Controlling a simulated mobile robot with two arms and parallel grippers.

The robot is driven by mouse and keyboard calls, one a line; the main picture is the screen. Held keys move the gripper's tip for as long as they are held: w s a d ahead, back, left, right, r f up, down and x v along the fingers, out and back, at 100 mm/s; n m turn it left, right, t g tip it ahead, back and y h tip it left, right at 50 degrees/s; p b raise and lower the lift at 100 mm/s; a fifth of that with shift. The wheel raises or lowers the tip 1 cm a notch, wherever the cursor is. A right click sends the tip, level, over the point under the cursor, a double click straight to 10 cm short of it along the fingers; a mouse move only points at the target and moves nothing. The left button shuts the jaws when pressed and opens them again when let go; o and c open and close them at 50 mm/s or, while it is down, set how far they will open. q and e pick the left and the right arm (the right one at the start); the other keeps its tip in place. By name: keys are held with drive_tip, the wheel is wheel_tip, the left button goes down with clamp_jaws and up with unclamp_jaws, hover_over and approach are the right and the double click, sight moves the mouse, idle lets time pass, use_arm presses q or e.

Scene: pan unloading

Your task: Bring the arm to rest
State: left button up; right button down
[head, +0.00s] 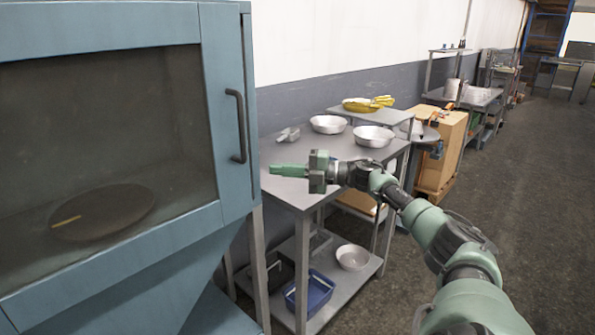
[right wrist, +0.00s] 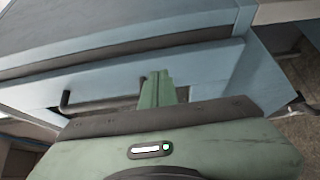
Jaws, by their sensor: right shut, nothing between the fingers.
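My right gripper (head: 290,171) reaches in from the right in the head view. Its green fingers are closed together and empty, pointing left at the blue cabinet (head: 225,110). It is in front of the metal table's (head: 290,190) near edge, beside the cabinet's dark door handle (head: 238,125). In the right wrist view the closed fingers (right wrist: 157,90) stand in front of the cabinet's blue front, with the handle (right wrist: 65,100) to their left. The cabinet door looks shut. A round dark pan (head: 100,212) shows behind its glass. My left gripper is not in view.
A blue bin (head: 308,294) and a bowl (head: 352,257) are on the lower shelf. A cardboard box (head: 440,150) stands behind. The floor at right is clear.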

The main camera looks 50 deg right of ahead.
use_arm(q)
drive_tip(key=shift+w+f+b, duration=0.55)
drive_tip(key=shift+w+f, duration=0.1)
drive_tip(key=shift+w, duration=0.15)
use_arm(e)
drive_tip(key=d, duration=0.1)
drive_tip(key=s+d, duration=0.1)
drive_tip(key=d, duration=0.2)
drive_tip(key=shift+s+d, duration=0.35)
drive_tip(key=shift+s, duration=0.05)
